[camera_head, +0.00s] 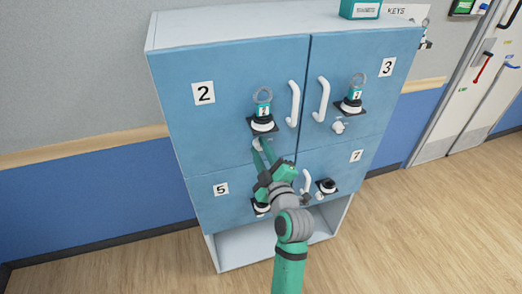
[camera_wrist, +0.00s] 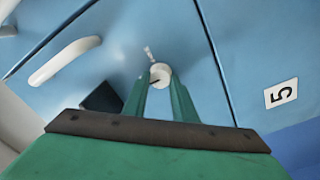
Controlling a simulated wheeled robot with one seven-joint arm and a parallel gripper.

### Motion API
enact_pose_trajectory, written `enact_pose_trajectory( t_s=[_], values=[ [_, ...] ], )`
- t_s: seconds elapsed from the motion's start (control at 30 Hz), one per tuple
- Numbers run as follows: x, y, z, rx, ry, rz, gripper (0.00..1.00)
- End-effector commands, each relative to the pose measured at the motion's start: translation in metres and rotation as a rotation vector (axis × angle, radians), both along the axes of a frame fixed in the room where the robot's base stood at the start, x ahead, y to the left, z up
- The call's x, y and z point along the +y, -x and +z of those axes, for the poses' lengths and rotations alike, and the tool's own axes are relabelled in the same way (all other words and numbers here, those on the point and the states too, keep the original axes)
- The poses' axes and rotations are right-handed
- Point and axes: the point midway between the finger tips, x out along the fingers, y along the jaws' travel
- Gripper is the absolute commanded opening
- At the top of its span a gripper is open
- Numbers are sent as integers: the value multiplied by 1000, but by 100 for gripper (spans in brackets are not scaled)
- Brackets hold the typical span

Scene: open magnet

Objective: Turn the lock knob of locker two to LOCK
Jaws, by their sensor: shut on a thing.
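In the head view my fingers partly cover the knob.
Locker two's white handle (camera_head: 294,103) is right of the knob; a teal device (camera_head: 263,103) hangs above it. Locker three (camera_head: 385,100) is to the right, locker five (camera_head: 205,205) below. A teal box (camera_head: 360,10) sits on top. The floor (camera_head: 420,220) at right is clear.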

Motion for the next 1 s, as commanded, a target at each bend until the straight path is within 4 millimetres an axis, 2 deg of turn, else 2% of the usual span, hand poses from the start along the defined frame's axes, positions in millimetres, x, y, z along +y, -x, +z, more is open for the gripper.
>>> enact_pose_trajectory(
  t_s=[0.53,0.57,0.6,0.63,1.0],
  values=[
    [-1,0,-1,-7,24,-3,2],
    [-1,0,-1,-7,24,-3,30],
    [-1,0,-1,-7,24,-3,39],
    [-1,0,-1,-7,24,-3,44],
    [-2,4,-1,-7,22,-2,44]
  ],
)
